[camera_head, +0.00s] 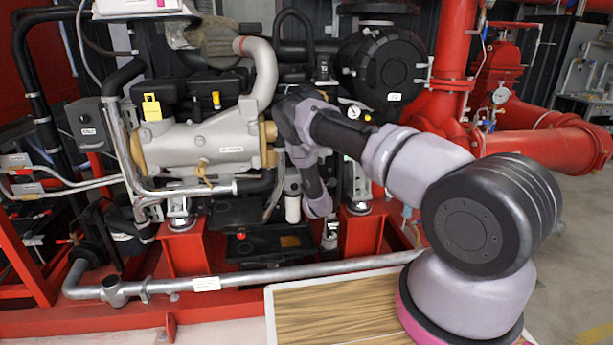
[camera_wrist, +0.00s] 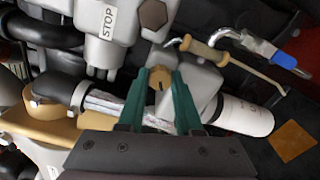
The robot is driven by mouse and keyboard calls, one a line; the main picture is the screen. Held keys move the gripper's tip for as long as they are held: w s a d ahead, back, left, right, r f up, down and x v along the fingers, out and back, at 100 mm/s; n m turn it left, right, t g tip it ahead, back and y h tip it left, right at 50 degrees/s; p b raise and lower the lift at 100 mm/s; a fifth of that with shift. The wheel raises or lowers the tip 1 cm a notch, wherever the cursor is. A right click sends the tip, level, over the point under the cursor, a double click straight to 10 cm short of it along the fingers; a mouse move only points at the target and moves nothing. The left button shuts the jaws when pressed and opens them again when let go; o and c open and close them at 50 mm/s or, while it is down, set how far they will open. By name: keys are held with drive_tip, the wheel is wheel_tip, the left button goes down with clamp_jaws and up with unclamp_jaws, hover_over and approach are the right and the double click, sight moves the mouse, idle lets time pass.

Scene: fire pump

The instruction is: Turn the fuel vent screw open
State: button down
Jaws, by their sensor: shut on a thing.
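The fuel vent screw (camera_wrist: 159,79) shows in the wrist view as a small tan, brass-like head with a dark slot or mark in it. My gripper (camera_wrist: 160,82) has two green fingers, one on each side of this head, and is shut on it. The finger tips cover the screw's sides. In the head view my arm reaches to the front of the engine (camera_head: 200,143). There the screw and the finger tips cannot be made out behind my wrist.
Close by in the wrist view are a white filter cylinder (camera_wrist: 245,116), a tan-handled lever (camera_wrist: 205,52), a blue-handled valve (camera_wrist: 284,54) and a grey box marked STOP (camera_wrist: 104,32). A silver pipe (camera_head: 250,279) runs low across the front. A wooden-topped surface (camera_head: 340,312) lies nearer.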

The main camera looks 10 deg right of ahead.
drive_tip(key=c, duration=0.6)
unclamp_jaws()
drive_tip(key=s, duration=1.1)
